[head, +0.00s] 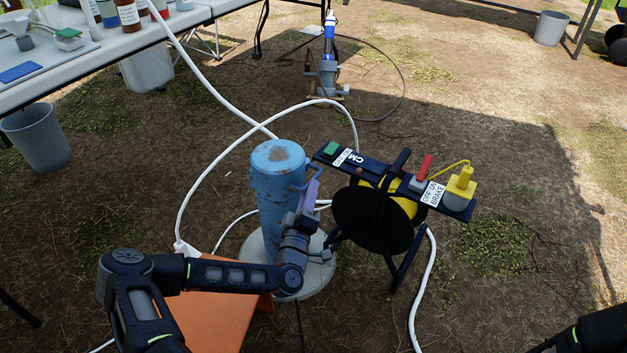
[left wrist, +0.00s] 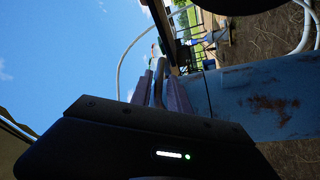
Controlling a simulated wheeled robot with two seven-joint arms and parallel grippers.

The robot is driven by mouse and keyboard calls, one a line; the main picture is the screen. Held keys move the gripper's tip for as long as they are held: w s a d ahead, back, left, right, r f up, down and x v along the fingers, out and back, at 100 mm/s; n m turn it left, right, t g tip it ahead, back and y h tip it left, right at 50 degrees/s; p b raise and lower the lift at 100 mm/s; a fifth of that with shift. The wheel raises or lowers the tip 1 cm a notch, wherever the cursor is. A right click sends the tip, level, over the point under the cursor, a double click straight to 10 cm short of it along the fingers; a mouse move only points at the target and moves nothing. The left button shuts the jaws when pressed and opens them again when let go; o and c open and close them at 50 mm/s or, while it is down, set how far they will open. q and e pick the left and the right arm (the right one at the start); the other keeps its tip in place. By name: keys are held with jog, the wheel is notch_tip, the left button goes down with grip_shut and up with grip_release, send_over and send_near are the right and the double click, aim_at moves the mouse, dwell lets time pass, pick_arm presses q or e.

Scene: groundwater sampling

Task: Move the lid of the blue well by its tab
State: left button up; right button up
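The blue well (head: 275,205) is an upright, worn blue pipe on a round pale base. Its lid (head: 277,153) sits on top, with a rusty patch, and looks level. The tab (head: 299,179) sticks out from the lid's right side. My left gripper (head: 311,189) is at the tab, right of the well. In the left wrist view, the two fingers (left wrist: 162,92) stand on either side of the tab (left wrist: 164,48), beside the well's blue wall (left wrist: 260,100). Whether they press on it I cannot tell. My right gripper is out of view; only a dark arm part shows at the lower right.
A cable reel (head: 375,215) with a dark top bar (head: 392,184) stands close to the well's right. A white hose (head: 197,180) loops behind and left of it. A table (head: 120,42) with bottles is at the upper left.

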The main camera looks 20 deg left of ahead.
aim_at(314, 176)
pick_arm(q)
jog(key=shift+b+x, duration=0.55)
jog(key=shift+x, duration=1.8)
jog(key=shift+c, duration=0.3)
grip_shut()
jog(key=shift+f, duration=0.1)
